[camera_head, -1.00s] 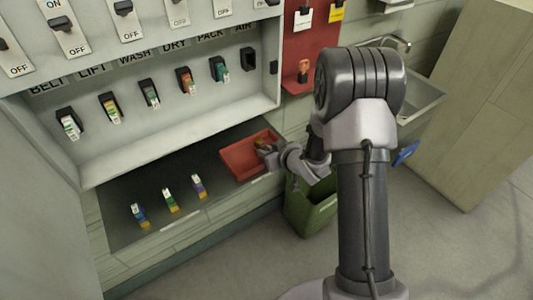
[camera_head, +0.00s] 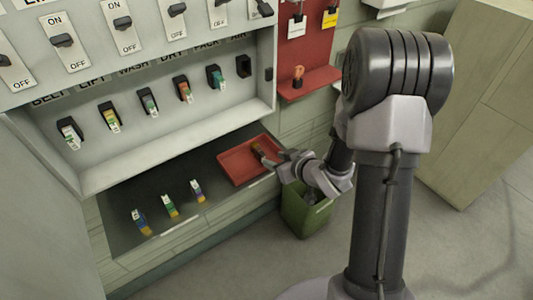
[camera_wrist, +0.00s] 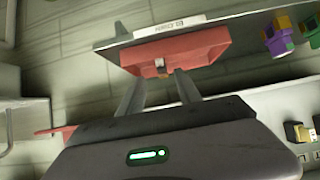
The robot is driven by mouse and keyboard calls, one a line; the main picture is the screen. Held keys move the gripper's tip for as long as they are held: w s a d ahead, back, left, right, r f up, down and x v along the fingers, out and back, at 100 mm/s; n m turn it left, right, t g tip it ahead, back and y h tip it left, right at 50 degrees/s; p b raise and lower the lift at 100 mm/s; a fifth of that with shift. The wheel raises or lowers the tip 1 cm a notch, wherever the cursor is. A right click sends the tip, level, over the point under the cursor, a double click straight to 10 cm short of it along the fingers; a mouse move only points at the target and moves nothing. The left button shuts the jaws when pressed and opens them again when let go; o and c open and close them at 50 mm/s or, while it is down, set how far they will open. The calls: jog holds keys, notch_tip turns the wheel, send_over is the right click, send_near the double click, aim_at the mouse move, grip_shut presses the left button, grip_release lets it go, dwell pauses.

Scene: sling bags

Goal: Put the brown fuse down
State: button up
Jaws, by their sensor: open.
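The brown fuse (camera_head: 257,150) sits in the red tray (camera_head: 233,168), near its right side. In the wrist view the fuse (camera_wrist: 161,66) shows small against the tray (camera_wrist: 205,46), beyond the fingertips and between their lines. My gripper (camera_head: 274,162) is at the tray's right front edge, close to the fuse. In the wrist view my gripper's two fingers (camera_wrist: 158,85) are spread with nothing between them. Whether a fingertip still touches the fuse is hard to tell.
Several fuses (camera_head: 169,206) stand on the dark counter (camera_head: 135,190) left of the tray. Several more sit in the panel sockets above; the AIR socket (camera_head: 243,66) is empty. A green bin (camera_head: 300,215) stands below the counter's right end. A red board (camera_head: 305,50) hangs right of the panel.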

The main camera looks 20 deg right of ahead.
jog(key=s+d+r+m+g+h, duration=0.1)
jog(key=s+r+m+h, duration=0.25)
jog(key=r, duration=0.45)
jog(key=s+d+r+m+g+h, duration=0.1)
jog(key=s+d+r+m+h, duration=0.1)
jog(key=s+r, duration=0.5)
jog(key=s+a+r+m+g+y, duration=0.1)
jog(key=s+a+r+y, duration=0.1)
jog(key=s+a+r, duration=0.2)
jog(key=s+a+r+m+g+y, duration=0.1)
jog(key=s+a+r+y, duration=0.1)
jog(key=s+a, duration=0.6)
jog(key=s+r, duration=0.1)
jog(key=s, duration=0.2)
jog(key=shift+s+r+g, duration=0.25)
jog(key=shift+r+g, duration=0.15)
jog(key=shift+f+m+b, duration=0.25)
jog(key=shift+f+b, duration=0.4)
jog(key=shift+f, duration=0.2)
